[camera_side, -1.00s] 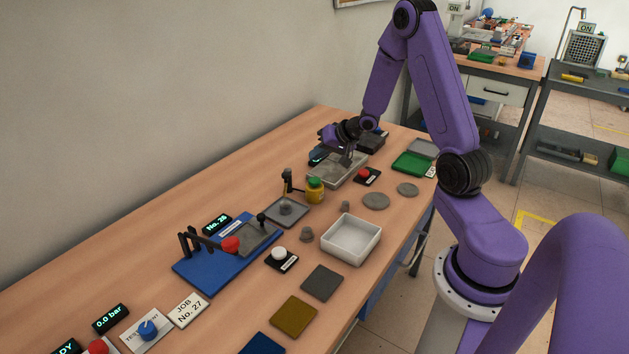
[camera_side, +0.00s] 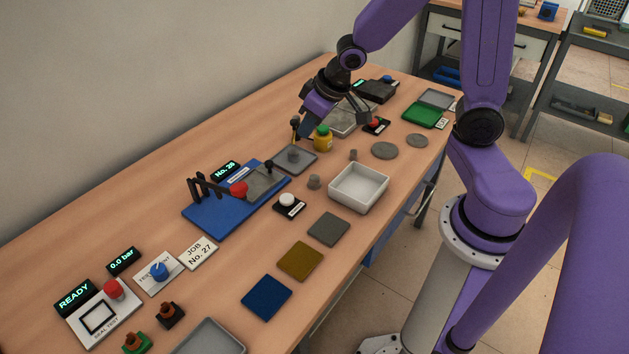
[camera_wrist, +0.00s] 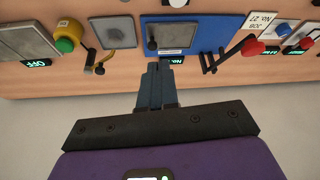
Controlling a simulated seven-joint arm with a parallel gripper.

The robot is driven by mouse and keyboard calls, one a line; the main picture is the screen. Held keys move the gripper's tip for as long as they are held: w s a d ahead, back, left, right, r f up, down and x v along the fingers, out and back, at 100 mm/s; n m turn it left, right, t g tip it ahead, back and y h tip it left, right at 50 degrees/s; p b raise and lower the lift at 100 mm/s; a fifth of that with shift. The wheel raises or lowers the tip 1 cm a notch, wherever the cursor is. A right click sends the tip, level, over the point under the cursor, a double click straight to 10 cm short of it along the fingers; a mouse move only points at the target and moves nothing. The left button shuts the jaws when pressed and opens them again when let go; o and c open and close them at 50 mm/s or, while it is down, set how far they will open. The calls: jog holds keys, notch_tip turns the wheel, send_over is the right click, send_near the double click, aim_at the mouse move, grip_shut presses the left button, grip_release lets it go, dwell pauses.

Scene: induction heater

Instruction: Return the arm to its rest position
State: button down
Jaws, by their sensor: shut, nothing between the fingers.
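My gripper (camera_side: 304,132) hangs above the back part of the wooden bench (camera_side: 120,225), near the grey plate (camera_side: 362,114) and the yellow jar with the green lid (camera_side: 323,138). In the wrist view my gripper's fingers (camera_wrist: 160,72) are together with nothing between them. The arm is bent at the elbow and reaches over the bench. The side view does not show the fingertips clearly.
The blue fixture with a red-knobbed lever (camera_side: 238,188) stands left of my gripper. A white tray (camera_side: 360,187), a green tray (camera_side: 420,114) and a black box (camera_side: 376,90) are on the right and back. The wall runs along the bench's far side.

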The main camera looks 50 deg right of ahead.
jog(key=s+a+r+n+g, duration=0.2)
jog(key=s+n, duration=0.3)
jog(key=s, duration=0.6)
jog(key=s+a+r+n+g, duration=0.2)
jog(key=s+n, duration=0.3)
jog(key=s, duration=0.7)
jog(key=shift+s+a+r+g+h, duration=0.15)
jog(key=shift+s+a+g+h, duration=0.15)
jog(key=shift+a+g, duration=0.35)
